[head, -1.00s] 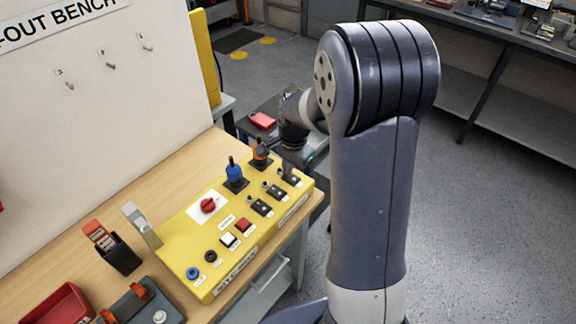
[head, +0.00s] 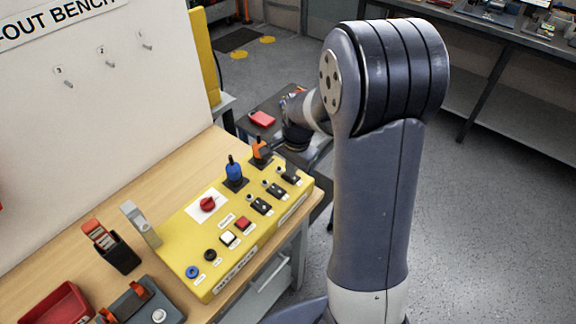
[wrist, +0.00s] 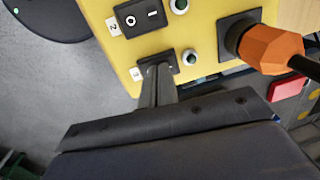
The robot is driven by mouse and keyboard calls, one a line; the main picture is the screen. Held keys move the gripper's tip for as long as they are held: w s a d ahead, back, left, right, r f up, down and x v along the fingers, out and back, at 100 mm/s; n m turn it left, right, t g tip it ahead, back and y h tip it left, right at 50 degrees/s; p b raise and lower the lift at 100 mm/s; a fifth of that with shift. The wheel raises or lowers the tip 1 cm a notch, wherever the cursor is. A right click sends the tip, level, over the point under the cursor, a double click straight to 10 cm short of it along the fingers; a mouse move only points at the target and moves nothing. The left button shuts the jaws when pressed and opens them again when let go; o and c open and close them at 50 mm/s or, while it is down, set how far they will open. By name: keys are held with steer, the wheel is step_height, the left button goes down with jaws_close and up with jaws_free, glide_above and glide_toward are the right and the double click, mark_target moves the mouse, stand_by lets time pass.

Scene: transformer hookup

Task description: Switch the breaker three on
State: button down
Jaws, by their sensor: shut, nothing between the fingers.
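The yellow control box (head: 188,240) lies on the wooden bench, with a row of black rocker breakers along its right part. Breaker three (head: 290,175) is the far one in that row. In the wrist view, breaker three (wrist: 158,62) sits beside the label 3 (wrist: 137,74). My gripper (wrist: 157,82) is shut and empty, with its fingertips over breaker three's near part. They hide much of the rocker, so I cannot tell its position or whether they touch. The head view does not clearly show the fingers.
Breaker two (wrist: 139,17) is just beyond, beside label 2. An orange lever (wrist: 268,47) stands close to the right of the fingers; it also shows in the head view (head: 261,149). A blue lever (head: 234,171) and red rotary knob (head: 208,204) stand on the box.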

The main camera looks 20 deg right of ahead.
mark_target(295, 178)
steer(key=shift+s+r, duration=0.1)
steer(key=shift+r, duration=0.05)
steer(key=shift+d+r+p, duration=0.1)
steer(key=shift+r+p, duration=0.2)
step_height(295, 178, up, 13)
steer(key=s+p, duration=0.1)
steer(key=shift+s+d, duration=0.2)
steer(key=shift+d, duration=0.25)
steer(key=w+a+b, duration=0.1)
steer(key=b, duration=0.4)
steer(key=shift+w+r+b, duration=0.1)
steer(key=shift+w+b, duration=0.05)
steer(key=shift+b, duration=0.25)
